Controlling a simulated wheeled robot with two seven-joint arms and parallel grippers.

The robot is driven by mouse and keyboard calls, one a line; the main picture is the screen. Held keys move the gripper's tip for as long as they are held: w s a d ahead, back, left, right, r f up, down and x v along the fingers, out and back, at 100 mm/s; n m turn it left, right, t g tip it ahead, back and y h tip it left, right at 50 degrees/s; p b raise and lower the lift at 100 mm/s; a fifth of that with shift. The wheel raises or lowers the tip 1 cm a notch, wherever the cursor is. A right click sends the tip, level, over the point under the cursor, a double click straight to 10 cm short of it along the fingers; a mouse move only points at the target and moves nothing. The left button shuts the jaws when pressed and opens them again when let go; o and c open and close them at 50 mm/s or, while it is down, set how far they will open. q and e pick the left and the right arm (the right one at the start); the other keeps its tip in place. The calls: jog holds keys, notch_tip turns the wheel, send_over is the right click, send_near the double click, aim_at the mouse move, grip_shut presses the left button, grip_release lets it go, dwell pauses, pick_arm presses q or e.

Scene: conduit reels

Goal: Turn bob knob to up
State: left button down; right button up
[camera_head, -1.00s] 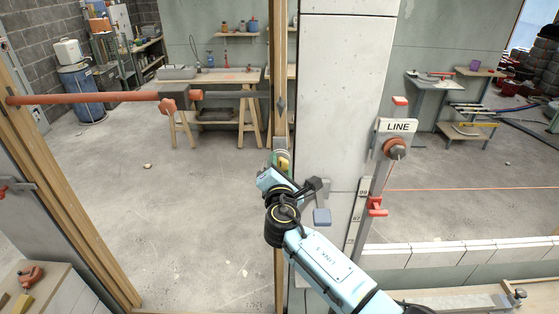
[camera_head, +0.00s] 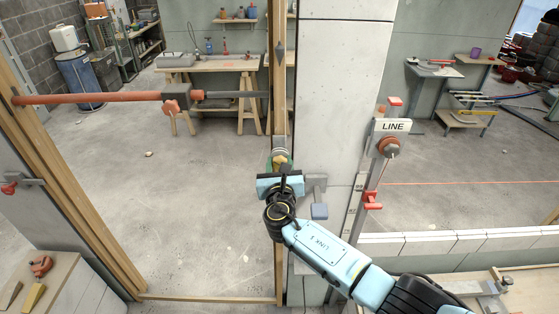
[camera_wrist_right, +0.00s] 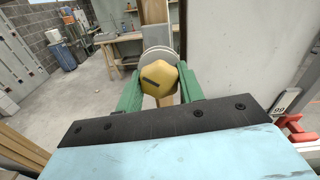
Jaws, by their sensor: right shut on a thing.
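The bob knob, a yellow faceted knob (camera_wrist_right: 160,78) with a dark bar mark, sits in front of a pale round disc on the wooden door post. The mark lies nearly level, slightly tilted, in the wrist view. In the head view the knob (camera_head: 280,160) is small and partly covered by my gripper. My right gripper (camera_wrist_right: 160,88) has its green fingers on either side of the knob, shut on it. It also shows in the head view (camera_head: 279,166), with its blue body level across the post. My left gripper is not in view.
Right of the post stands a pale wall pier (camera_head: 340,90). A red bar (camera_head: 90,98) spans the doorway.

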jog(key=n, duration=0.5)
jog(key=shift+n, duration=0.4)
dwell(0.4)
jog(key=o, duration=1)
jog(key=s, duration=1.3)
jog(key=shift+s+r, duration=0.15)
jog(key=shift+s, duration=0.05)
jog(key=shift+d, duration=0.1)
